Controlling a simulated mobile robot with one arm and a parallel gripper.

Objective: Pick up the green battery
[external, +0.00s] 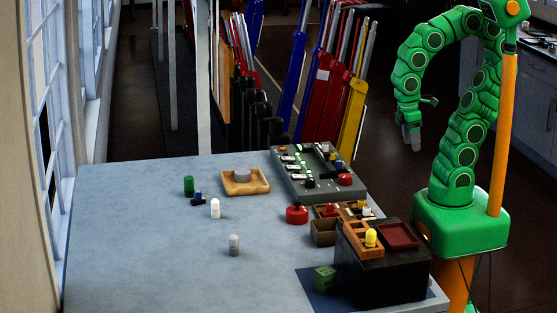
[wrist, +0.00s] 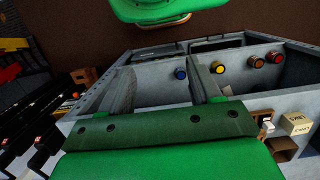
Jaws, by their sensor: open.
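The green battery (external: 188,185) looks like a small dark green upright cylinder on the left part of the blue-grey table (external: 130,240). It is not seen in the wrist view. My gripper (external: 411,142) hangs beyond the table's right side, high and far to the right of the battery. In the wrist view my gripper (wrist: 163,76) shows two grey fingers spread apart with nothing between them.
A small dark blue item, a white cylinder (external: 215,208) and a grey cylinder (external: 234,245) stand near the battery. A wooden tray (external: 230,187), control panel (external: 278,163), red button (external: 297,215), black box (external: 380,280) and green cube (external: 324,279) lie rightward. The table's left front is clear.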

